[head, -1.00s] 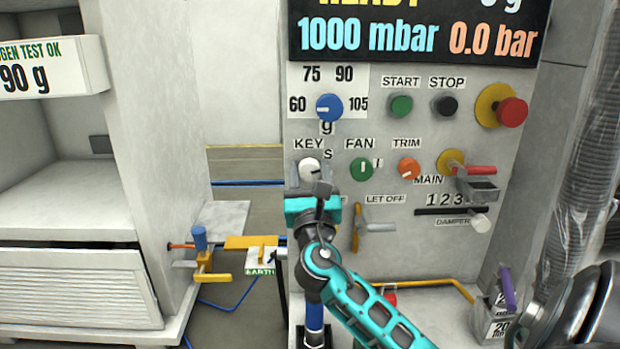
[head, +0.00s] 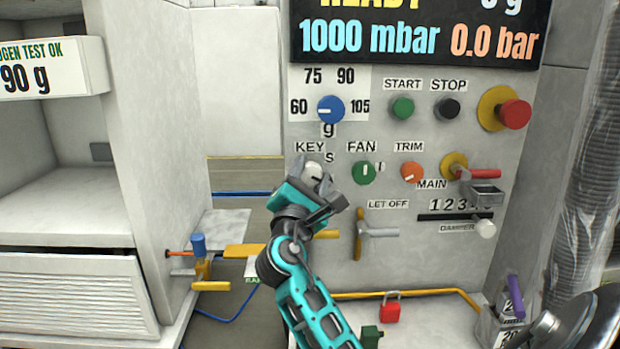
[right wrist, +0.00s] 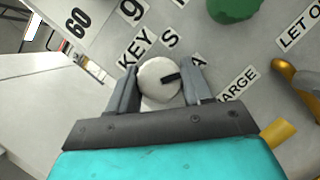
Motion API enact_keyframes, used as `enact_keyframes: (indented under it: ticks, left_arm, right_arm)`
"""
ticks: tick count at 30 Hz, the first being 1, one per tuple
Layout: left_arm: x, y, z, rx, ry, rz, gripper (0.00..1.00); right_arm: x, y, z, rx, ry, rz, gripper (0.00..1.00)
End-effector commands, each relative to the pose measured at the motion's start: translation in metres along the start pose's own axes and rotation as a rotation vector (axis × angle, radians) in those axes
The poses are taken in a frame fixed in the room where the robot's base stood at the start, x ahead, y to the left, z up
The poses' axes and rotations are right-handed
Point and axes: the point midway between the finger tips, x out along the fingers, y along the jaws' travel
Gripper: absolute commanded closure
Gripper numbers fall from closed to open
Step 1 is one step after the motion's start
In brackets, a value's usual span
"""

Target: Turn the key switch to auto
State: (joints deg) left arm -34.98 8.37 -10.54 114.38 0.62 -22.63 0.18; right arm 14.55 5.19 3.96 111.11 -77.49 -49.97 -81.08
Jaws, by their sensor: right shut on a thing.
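The key switch (head: 314,171) is a white round knob with a dark pointer mark, under the KEY label on the grey panel. My right gripper (head: 310,180) is at it, its teal body below and in front of the knob in the head view. In the right wrist view the knob (right wrist: 158,82) sits between the two grey fingers of the right gripper (right wrist: 160,90), which is shut on it. The dark mark points to the right in that view, towards a letter A partly covered by a finger. My left gripper is not in view.
The green FAN knob (head: 364,173) is close to the right. The orange TRIM knob (head: 411,172) and the LET OFF handle (head: 375,232) are further right. The blue dial (head: 330,109) is above. A blue-topped yellow valve (head: 200,262) is at the lower left.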

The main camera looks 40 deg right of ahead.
Motion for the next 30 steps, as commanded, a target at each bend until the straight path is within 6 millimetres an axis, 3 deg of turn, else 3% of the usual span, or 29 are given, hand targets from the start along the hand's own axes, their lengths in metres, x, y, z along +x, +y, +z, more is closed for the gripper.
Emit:
enact_keyframes:
  ticks: [18, 19, 26, 30]
  left_arm:
    - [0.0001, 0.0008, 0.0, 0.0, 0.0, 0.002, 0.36]
    - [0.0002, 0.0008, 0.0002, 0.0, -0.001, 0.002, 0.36]
    - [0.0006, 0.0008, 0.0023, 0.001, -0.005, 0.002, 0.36]
    - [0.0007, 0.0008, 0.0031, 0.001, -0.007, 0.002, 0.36]
  right_arm:
    - [-0.0003, -0.0003, -0.0007, 0.044, 0.002, -0.019, 0.81]
    - [-0.0003, -0.0003, -0.0007, 0.044, 0.002, -0.019, 0.5]
    - [-0.0002, -0.0001, -0.0005, 0.043, 0.001, -0.019, 0.29]
    - [-0.0001, 0.0, -0.0003, 0.042, 0.001, -0.018, 0.29]
